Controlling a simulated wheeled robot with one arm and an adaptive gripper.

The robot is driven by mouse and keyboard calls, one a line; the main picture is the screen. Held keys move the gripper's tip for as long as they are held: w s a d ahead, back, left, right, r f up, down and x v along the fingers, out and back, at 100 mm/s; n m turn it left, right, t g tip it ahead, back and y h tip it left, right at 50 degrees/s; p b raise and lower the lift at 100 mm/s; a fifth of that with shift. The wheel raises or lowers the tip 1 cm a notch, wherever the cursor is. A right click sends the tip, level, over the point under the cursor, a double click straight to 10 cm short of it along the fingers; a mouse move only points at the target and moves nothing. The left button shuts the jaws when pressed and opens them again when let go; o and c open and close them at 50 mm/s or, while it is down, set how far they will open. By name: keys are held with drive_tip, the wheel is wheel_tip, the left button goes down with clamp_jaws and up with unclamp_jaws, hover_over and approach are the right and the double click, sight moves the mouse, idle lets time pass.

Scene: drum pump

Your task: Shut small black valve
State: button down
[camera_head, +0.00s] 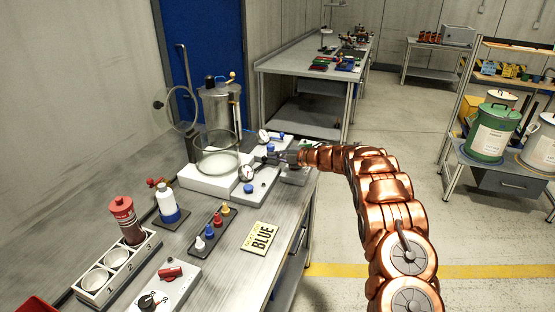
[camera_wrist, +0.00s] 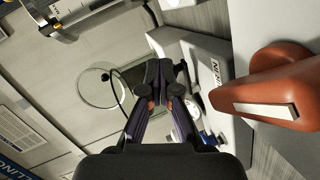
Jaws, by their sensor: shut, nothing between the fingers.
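My gripper (camera_head: 262,160) is over the grey blocks at the bench's right edge, beside a gauge. In the wrist view my gripper (camera_wrist: 165,82) has its fingers together and holds nothing. A pale block (camera_wrist: 208,60) with a dark printed label lies just right of the fingertips, and a large orange-red lever (camera_wrist: 265,92) is farther right. I cannot make out a small black valve for certain near the fingers; it may be hidden by my gripper. A black knob (camera_head: 148,303) sits on a white block at the bench's near edge, far from my gripper.
A gauge (camera_head: 247,173) and a blue knob (camera_head: 249,188) stand close to my gripper. A glass cylinder (camera_head: 217,154) and a steel vessel (camera_head: 219,108) stand to its left. A yellow BLUE sign (camera_head: 259,238) lies nearer on the bench.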

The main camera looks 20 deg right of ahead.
drive_tip(key=shift+a, duration=0.2)
drive_tip(key=shift+s+d, duration=0.1)
drive_tip(key=shift+d, duration=0.3)
drive_tip(key=shift+s+d+r, duration=0.15)
drive_tip(key=shift+r, duration=0.05)
drive_tip(key=d, duration=0.1)
drive_tip(key=s+d+r, duration=0.1)
drive_tip(key=d, duration=0.1)
drive_tip(key=shift+s+d+r, duration=0.2)
drive_tip(key=shift+s+d, duration=0.1)
drive_tip(key=shift+w+d+r, duration=0.2)
drive_tip(key=shift+d+r, duration=0.05)
drive_tip(key=shift+d, duration=0.25)
drive_tip(key=shift+w+d+r+b, duration=0.1)
drive_tip(key=shift+d+r, duration=0.1)
drive_tip(key=shift+d, duration=0.55)
drive_tip(key=shift+w+d+r+b, duration=0.1)
drive_tip(key=shift+w+d+r, duration=0.1)
drive_tip(key=shift+d, duration=0.5)
drive_tip(key=shift+w+d+r+b, duration=0.1)
drive_tip(key=shift+d+r, duration=0.1)
drive_tip(key=shift+d, duration=0.55)
drive_tip(key=shift+w+d+r, duration=0.1)
drive_tip(key=shift+d+r, duration=0.15)
drive_tip(key=shift+d, duration=0.25)
drive_tip(key=shift+d+r, duration=0.1)
drive_tip(key=shift+d, duration=0.45)
